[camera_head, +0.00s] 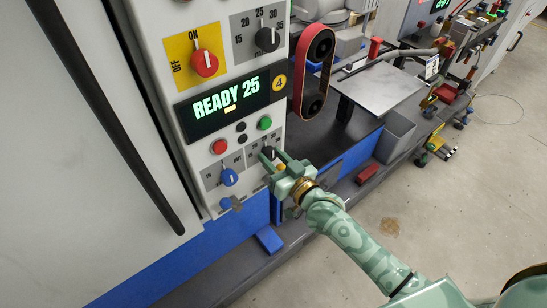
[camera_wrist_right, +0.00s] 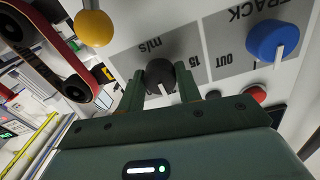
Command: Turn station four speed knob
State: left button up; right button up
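The station four panel (camera_head: 185,120) carries a yellow badge marked 4 and a green display (camera_head: 226,107) reading "READY 25". The black speed knob (camera_wrist_right: 160,76) lies beside "m/s" and "15" labels in the wrist view; it is mostly hidden by my gripper in the head view. My right gripper (camera_wrist_right: 159,88) is at the panel's lower right, its fingers apart on either side of this knob. Firm contact is not clear. It also shows in the head view (camera_head: 276,159). My left gripper is out of view.
A blue TRACK knob (camera_head: 229,177) sits left of the speed knob. Red (camera_head: 220,146) and green (camera_head: 264,123) buttons are above. A yellow ball (camera_wrist_right: 94,27) is close to the gripper in the wrist view. A sanding belt (camera_head: 316,68) stands right of the panel.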

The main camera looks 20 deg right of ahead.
dwell(0.3)
jog(key=shift+r+m+p, duration=0.15)
jog(key=shift+m+p, duration=0.65)
jog(key=shift+m, duration=0.2)
jog(key=shift+m+p, duration=0.45)
jog(key=shift+m, duration=0.25)
jog(key=shift+m+p, duration=0.75)
jog(key=shift+m, duration=1.45)
jog(key=o, duration=1)
jog(key=shift+s, duration=0.1)
